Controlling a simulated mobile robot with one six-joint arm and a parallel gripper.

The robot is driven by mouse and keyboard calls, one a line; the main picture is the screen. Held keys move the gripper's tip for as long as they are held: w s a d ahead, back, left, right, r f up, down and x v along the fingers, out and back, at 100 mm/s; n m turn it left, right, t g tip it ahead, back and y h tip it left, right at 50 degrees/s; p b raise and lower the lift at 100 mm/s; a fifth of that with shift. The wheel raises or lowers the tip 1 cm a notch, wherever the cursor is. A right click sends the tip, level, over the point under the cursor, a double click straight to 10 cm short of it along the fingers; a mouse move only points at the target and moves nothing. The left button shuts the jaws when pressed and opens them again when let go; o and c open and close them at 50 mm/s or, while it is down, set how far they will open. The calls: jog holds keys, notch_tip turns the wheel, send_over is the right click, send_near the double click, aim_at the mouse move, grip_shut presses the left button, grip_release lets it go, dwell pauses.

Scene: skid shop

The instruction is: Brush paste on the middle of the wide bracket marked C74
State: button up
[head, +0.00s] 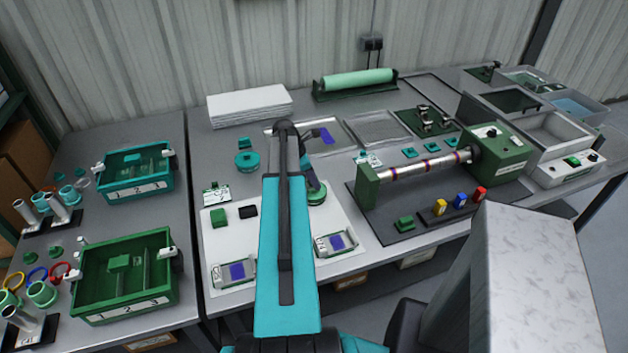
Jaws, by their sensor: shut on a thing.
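Two grey brackets lie at the front of a white mat (215,240), each with a blue-purple patch in its middle and a small label at its left end. One is the left bracket (250,283), the other the right bracket (349,232); their marks are too small to read. A green round pot (317,199) stands between and behind them. My gripper (310,178) is over the pot, partly hidden by my arm. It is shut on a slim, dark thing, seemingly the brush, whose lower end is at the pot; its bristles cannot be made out.
A roller machine (425,166) stands on a dark mat at right. Green bins (126,272) are on the left table. White sheets (249,105) lie behind.

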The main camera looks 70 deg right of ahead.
jog(key=shift+r, duration=0.1)
jog(key=shift+r+p, duration=2.5)
jog(key=shift+r, duration=0.9)
jog(key=shift+w+a, duration=0.25)
jog(key=shift+w, duration=0.3)
jog(key=w+a+r+n+b, duration=0.1)
jog(key=w+a+r+b, duration=0.1)
jog(key=w+a, duration=1.25)
jog(key=w+a+r+n+b, duration=0.1)
jog(key=w+a+r+b, duration=0.1)
jog(key=w+a, duration=1.2)
jog(key=w+a+r+b, duration=0.1)
jog(key=w+a, duration=0.3)
jog(key=a, duration=0.8)
jog(key=w+a+r+n+b, duration=0.1)
jog(key=w+a, duration=0.3)
jog(key=a, duration=0.9)
jog(key=w+a+r+t+h+b, duration=0.1)
jog(key=w+a, duration=0.3)
jog(key=a, duration=0.9)
jog(key=shift+a+r+n, duration=0.15)
jog(key=shift+r+n, duration=0.15)
jog(key=shift+r, duration=0.6)
